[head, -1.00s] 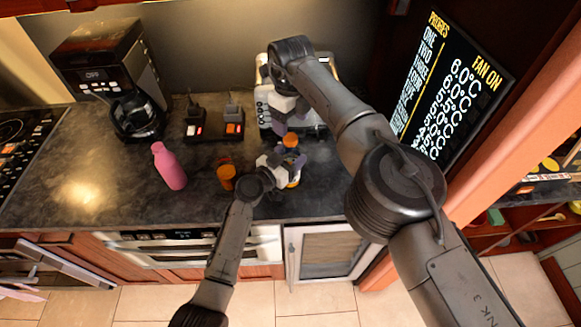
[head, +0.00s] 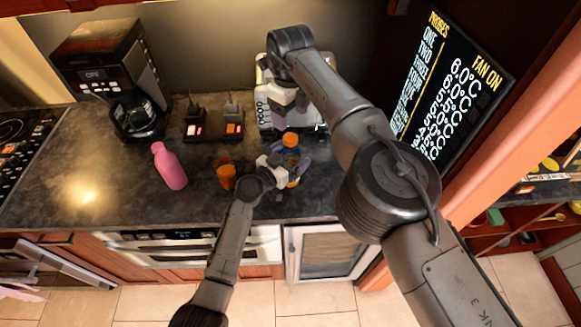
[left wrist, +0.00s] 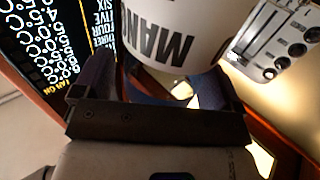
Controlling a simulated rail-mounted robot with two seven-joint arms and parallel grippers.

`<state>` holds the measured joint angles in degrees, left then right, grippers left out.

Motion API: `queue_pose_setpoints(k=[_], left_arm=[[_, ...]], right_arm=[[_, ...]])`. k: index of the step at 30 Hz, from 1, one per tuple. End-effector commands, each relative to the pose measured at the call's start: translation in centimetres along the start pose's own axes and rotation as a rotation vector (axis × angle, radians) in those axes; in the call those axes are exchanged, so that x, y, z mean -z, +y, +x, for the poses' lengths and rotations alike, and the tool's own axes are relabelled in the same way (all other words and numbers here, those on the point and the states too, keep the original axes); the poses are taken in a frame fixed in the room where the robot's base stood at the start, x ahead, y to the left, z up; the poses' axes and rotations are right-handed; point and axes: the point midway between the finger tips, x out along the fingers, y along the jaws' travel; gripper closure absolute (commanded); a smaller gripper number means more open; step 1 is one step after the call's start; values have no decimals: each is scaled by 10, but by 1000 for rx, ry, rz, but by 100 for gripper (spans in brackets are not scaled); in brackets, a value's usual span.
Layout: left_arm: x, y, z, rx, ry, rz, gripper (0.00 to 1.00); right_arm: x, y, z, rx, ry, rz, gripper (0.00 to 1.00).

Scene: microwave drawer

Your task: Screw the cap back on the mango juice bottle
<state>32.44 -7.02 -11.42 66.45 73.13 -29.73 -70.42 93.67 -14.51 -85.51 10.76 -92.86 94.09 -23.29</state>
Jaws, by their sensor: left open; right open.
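The mango juice bottle (left wrist: 178,38) fills the top of the left wrist view, with large black letters on a white label. In the head view its orange cap (head: 291,139) shows at the bottle's top, above my left gripper; I cannot tell how tightly it sits. My left gripper (head: 287,167) is open, its fingers around or close beside the bottle body, hiding much of it. The left wrist view shows its two fingers (left wrist: 155,82) apart at the bottle. My right gripper (head: 289,108) is open, pointing down just above and behind the cap, apart from it.
An orange container (head: 226,177) stands just left of my left gripper. A pink bottle (head: 169,166) stands further left. A white appliance (head: 266,115) is behind my right gripper. A coffee maker (head: 110,75) is back left. The counter front left is clear.

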Motion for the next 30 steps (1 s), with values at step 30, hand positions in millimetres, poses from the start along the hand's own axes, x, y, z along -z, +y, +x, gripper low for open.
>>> queue_pose_setpoints(k=[30], left_arm=[[-1, 0, -126, 1, -1, 1, 9]], right_arm=[[0, 0, -3, 0, 0, 0, 32]])
